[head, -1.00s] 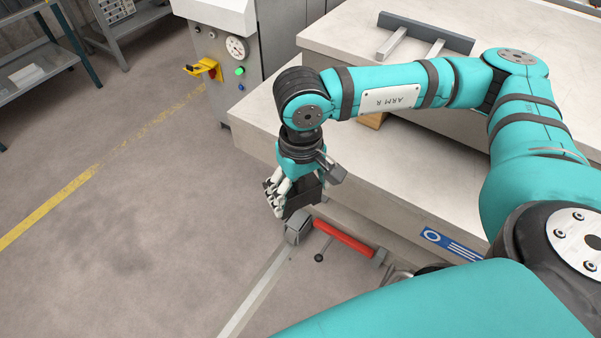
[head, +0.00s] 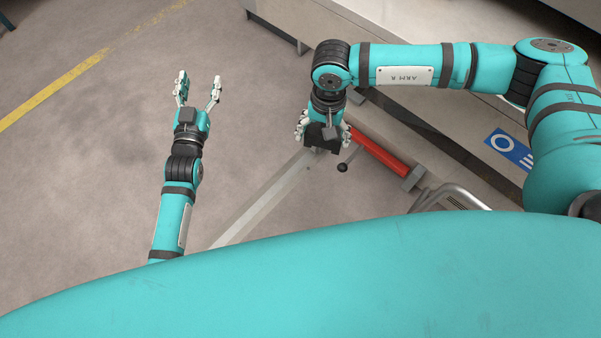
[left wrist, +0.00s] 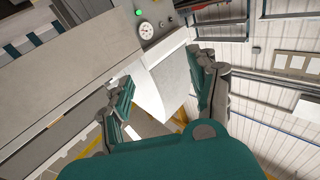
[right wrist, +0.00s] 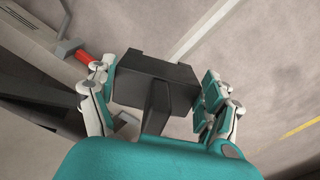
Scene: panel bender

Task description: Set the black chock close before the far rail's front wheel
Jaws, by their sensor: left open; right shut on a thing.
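My right gripper (head: 323,132) is shut on the black chock (right wrist: 155,78), a dark block with a stem between the fingers in the right wrist view. In the head view, the chock (head: 321,139) hangs over the upper end of a pale rail strip (head: 262,197). I cannot tell its height above the floor. My left gripper (head: 198,88) is open and empty, over bare floor to the left. The far rail's front wheel cannot be made out.
A red bar (head: 381,153) with grey ends and a black-knobbed lever (head: 343,167) lies just right of the chock. The floor (head: 110,140) at left is clear.

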